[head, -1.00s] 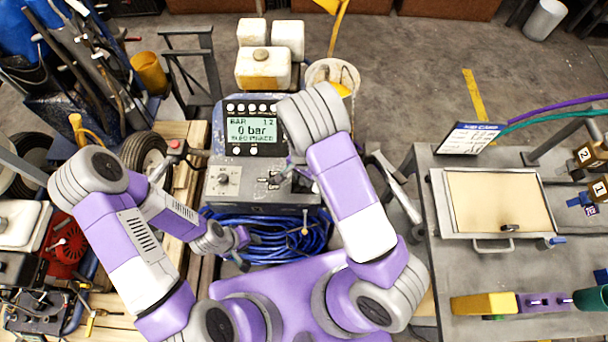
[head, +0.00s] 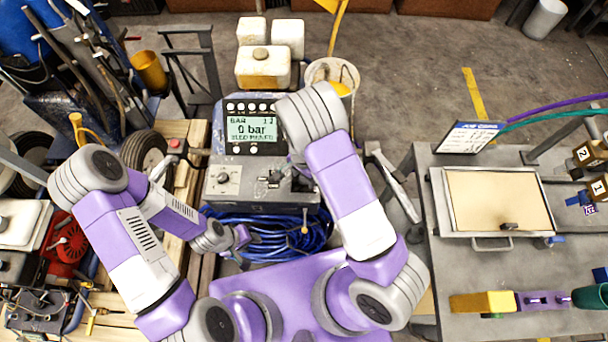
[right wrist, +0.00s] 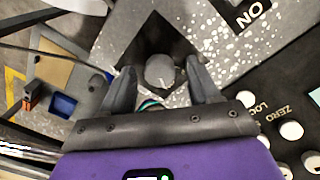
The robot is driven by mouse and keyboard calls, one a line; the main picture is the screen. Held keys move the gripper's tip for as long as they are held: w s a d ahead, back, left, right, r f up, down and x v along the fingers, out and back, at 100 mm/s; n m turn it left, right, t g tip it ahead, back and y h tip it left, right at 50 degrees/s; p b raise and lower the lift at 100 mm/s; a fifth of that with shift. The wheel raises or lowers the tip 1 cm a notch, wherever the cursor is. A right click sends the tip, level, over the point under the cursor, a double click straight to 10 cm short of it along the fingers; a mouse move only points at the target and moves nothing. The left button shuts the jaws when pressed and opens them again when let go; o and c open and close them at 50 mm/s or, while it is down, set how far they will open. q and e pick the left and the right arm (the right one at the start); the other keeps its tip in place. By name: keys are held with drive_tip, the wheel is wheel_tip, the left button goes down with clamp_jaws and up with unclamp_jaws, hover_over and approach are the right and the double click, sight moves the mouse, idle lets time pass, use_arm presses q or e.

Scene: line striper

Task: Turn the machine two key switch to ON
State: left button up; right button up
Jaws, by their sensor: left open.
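The grey machine panel (head: 215,188) stands in the middle of the head view, with a round dial (head: 223,179) on its left part and a small dark fitting (head: 272,178) on its right part. In the right wrist view, a round grey knob (right wrist: 160,71) sits in a dark recess near an ON label (right wrist: 252,13). I cannot tell for sure whether it is the key switch. My right gripper (right wrist: 161,80) is open, its fingers on either side of the knob with gaps visible. My left gripper (head: 243,240) is open and empty, low in front of the blue hose.
A display (head: 251,130) reading 0 bar rises behind the panel. A coiled blue hose (head: 270,235) lies below it. White jugs (head: 262,68) and a bucket (head: 345,75) stand behind. A metal table (head: 440,275) is at the right, and a wooden pallet (head: 185,195) at the left.

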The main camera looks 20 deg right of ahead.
wheel_tip(320, 180, up, 8)
drive_tip(key=shift+w+a+f+p, duration=0.1)
drive_tip(key=shift+f+p, duration=0.1)
drive_tip(key=shift+p, duration=0.5)
idle(0.3)
